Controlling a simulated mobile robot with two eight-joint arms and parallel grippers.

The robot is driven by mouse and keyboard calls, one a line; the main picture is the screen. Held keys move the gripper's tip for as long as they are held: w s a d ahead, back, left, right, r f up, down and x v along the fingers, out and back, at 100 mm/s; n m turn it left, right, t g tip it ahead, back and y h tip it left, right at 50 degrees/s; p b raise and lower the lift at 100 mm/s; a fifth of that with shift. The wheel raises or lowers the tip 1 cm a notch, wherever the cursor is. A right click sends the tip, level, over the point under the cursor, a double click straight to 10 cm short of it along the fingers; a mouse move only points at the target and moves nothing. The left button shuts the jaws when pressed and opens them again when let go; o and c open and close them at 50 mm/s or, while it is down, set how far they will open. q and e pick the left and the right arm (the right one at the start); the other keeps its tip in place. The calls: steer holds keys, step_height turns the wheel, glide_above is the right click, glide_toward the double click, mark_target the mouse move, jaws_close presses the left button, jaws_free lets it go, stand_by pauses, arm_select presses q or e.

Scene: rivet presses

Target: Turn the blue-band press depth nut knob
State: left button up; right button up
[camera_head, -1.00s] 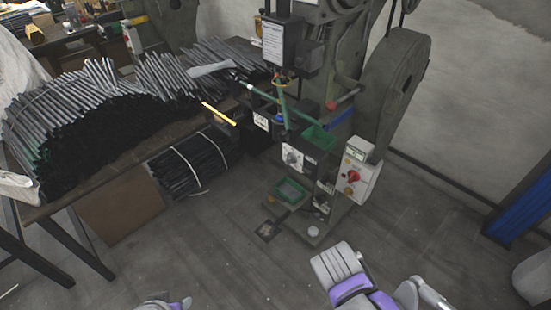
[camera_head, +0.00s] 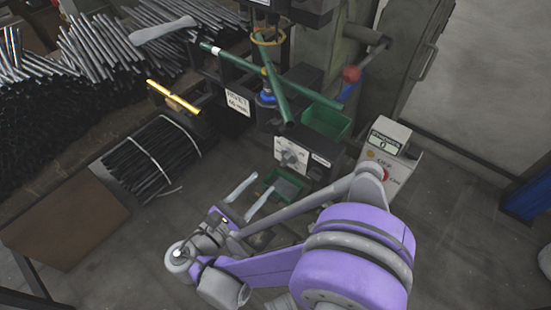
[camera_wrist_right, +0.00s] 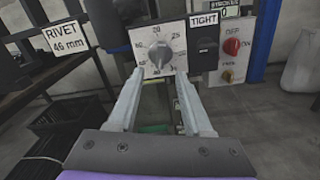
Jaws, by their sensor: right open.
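The depth knob (camera_head: 290,157) is a grey dial on a white scale plate, on the dark front box of the green-grey press (camera_head: 350,65). My right gripper (camera_head: 250,194) is open and empty, below and left of the knob in the head view. In the wrist view its fingers (camera_wrist_right: 159,76) spread in front of the dial plate; contact cannot be told. My left gripper is out of view.
A grey control box (camera_head: 388,150) with a red switch stands right of the dial. Bundled rods (camera_head: 152,158) lie on the floor.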

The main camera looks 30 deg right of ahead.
mark_target(283, 162)
steer(key=b+x, duration=0.1)
steer(key=x, duration=0.8)
steer(key=shift+d, duration=0.25)
steer(key=shift+c, duration=0.2)
jaws_close()
